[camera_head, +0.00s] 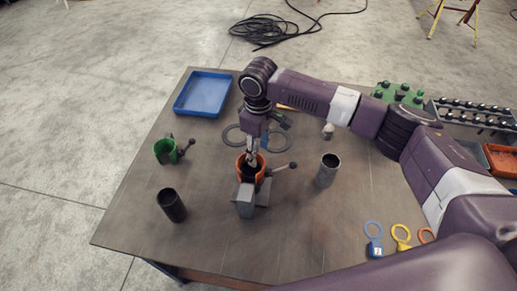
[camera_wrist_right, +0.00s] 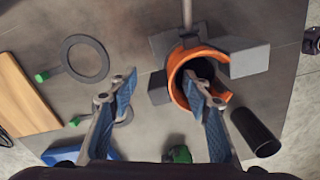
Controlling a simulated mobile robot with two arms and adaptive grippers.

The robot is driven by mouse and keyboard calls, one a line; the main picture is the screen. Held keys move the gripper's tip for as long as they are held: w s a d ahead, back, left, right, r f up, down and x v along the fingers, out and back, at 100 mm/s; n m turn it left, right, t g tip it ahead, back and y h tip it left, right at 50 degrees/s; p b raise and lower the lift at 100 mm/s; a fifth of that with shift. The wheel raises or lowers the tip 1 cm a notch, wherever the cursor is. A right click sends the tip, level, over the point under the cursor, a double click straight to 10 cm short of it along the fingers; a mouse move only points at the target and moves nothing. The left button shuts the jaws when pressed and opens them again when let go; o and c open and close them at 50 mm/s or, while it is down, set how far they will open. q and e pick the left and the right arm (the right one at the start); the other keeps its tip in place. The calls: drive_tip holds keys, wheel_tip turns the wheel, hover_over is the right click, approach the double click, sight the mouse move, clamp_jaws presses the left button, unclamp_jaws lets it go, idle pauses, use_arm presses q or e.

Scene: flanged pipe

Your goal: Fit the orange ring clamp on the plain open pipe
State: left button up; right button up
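The orange ring clamp (camera_head: 241,163) sits at a grey block stand (camera_head: 245,200) near the table's middle, its ball-ended lever pointing right. It also shows in the wrist view (camera_wrist_right: 175,69). My right gripper (camera_head: 251,160) is above it, pointing down. In the wrist view the gripper (camera_wrist_right: 161,78) is open. One finger overlaps the ring's opening and the other is outside the ring. Contact cannot be told. A black open pipe (camera_head: 172,206) stands front left, and a grey pipe (camera_head: 328,171) stands to the right. My left gripper is not in view.
A green clamp (camera_head: 165,151) stands at the left, and a blue tray (camera_head: 204,94) lies at the back left. Flat dark rings (camera_head: 233,136) lie behind the stand. Coloured tags (camera_head: 374,236) lie front right. The front middle of the table is clear.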

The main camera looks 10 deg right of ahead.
wheel_tip(320, 180, up, 21)
drive_tip(key=p, duration=0.6)
idle(0.3)
drive_tip(key=shift+f, duration=0.1)
idle(0.7)
